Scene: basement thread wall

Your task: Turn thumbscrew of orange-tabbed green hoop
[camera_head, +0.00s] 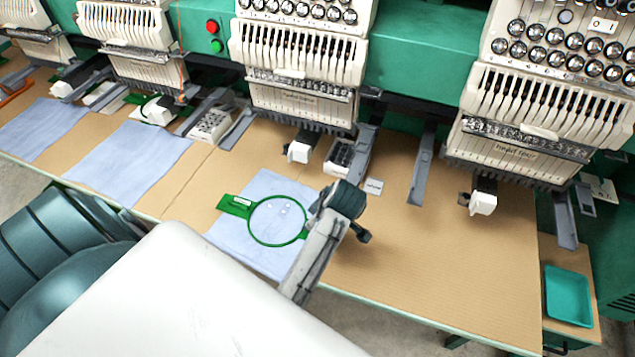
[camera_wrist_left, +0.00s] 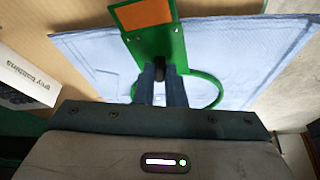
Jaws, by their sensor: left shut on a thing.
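The green hoop (camera_head: 278,221) lies on a pale blue cloth (camera_head: 236,240) on the table, with a green bracket (camera_head: 236,205) at its left. My left gripper (camera_head: 340,203) is over the hoop's right edge and hides that part in the head view. In the left wrist view, the orange tab (camera_wrist_left: 144,14) sits on the hoop's green plate (camera_wrist_left: 172,45), just past my fingertips. My left gripper (camera_wrist_left: 161,82) is shut on the dark thumbscrew (camera_wrist_left: 160,65), which shows only partly at the tips. My right gripper is not in view.
Embroidery heads (camera_head: 298,60) stand in a row along the back. A small white card (camera_head: 374,186) lies behind and right of my gripper. The table's right side (camera_head: 450,265) is clear. A teal tray (camera_head: 568,297) sits at the far right.

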